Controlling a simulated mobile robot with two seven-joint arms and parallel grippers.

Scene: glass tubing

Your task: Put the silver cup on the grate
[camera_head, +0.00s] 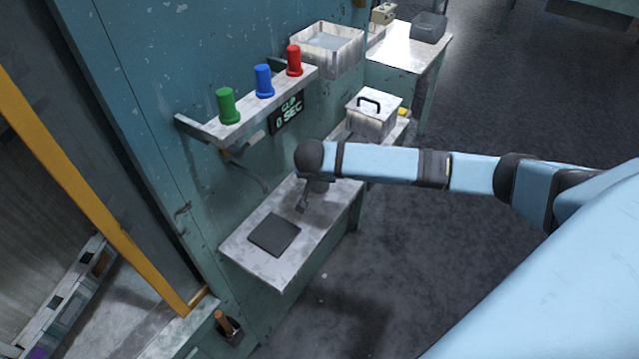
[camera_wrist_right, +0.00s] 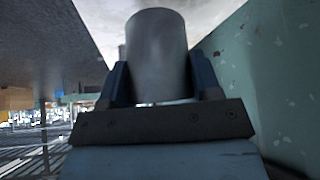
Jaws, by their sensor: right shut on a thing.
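In the right wrist view, the silver cup (camera_wrist_right: 157,55) is a plain grey cylinder standing between the two fingers of my right gripper (camera_wrist_right: 160,88), which is shut on it. In the head view, my right gripper (camera_head: 303,203) hangs over the lower metal shelf, behind a dark square plate (camera_head: 274,234) lying flat on it. I cannot tell whether this plate is the grate, as no bars show on it. I cannot make out the cup in the head view; the wrist and gripper seem to hide it. My left gripper is not in view.
The lower shelf (camera_head: 243,247) is otherwise bare near the plate. Above it, a wall shelf (camera_head: 214,130) holds a green, a blue and a red cylinder (camera_head: 294,61). A lidded metal box (camera_head: 374,110) stands beyond my wrist. A teal wall (camera_head: 130,100) rises behind.

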